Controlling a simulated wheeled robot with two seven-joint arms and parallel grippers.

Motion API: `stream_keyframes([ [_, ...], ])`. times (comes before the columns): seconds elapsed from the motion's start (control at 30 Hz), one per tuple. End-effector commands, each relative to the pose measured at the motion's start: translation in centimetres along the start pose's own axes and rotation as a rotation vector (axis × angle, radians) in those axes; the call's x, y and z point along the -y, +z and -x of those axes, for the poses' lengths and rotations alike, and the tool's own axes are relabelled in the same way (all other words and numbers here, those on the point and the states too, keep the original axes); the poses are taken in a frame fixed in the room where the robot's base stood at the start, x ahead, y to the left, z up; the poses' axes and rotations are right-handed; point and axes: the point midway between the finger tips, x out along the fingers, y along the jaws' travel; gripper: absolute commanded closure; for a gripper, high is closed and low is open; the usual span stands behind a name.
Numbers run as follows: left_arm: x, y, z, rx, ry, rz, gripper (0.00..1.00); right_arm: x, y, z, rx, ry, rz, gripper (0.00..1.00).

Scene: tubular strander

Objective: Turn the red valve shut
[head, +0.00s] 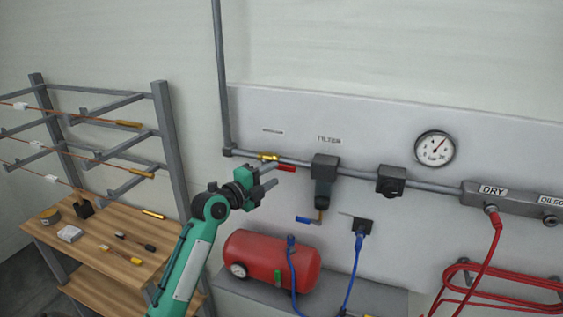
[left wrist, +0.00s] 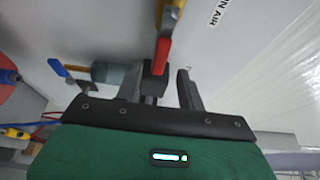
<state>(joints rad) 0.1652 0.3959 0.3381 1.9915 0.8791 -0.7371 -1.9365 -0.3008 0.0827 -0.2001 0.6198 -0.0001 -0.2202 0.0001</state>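The red valve handle (head: 287,168) lies roughly along the grey wall pipe, pointing right from its brass-yellow valve body (head: 268,156). My left gripper (head: 275,175) is open and empty at the handle, its two fingers spread one above the other. The upper finger covers part of the valve area. In the left wrist view the red handle (left wrist: 161,54) reaches down to the tip of one finger of my left gripper (left wrist: 170,78), with a gap between the fingers. Whether that finger touches the handle I cannot tell. My right gripper is not in view.
Right of the valve, the filter block (head: 324,167) hangs on the pipe, with a blue lever (head: 304,219) below. A red tank (head: 272,260) stands under the gripper. A rack (head: 168,140) and wooden table (head: 95,250) are left. A gauge (head: 435,148) is on the panel.

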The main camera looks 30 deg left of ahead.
Motion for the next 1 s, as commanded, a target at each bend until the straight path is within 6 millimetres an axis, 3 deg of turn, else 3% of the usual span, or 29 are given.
stream_keyframes([
  [0.1, 0.5, -0.1, -2.2, -0.002, 0.000, 0.005, 0.61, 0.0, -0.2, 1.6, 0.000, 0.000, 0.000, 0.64],
  [0.3, 0.1, 0.0, -4.1, 0.000, 0.001, 0.002, 0.61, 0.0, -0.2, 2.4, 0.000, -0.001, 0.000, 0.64],
  [0.67, -0.1, 0.0, -4.5, 0.000, 0.001, 0.000, 0.61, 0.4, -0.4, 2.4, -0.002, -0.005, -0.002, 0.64],
  [0.87, -0.1, 0.0, -4.5, 0.000, 0.001, 0.001, 0.98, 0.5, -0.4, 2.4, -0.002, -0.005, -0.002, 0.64],
  [1.0, -0.1, 0.0, -4.5, 0.000, 0.002, 0.001, 1.00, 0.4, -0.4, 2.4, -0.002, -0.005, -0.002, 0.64],
])
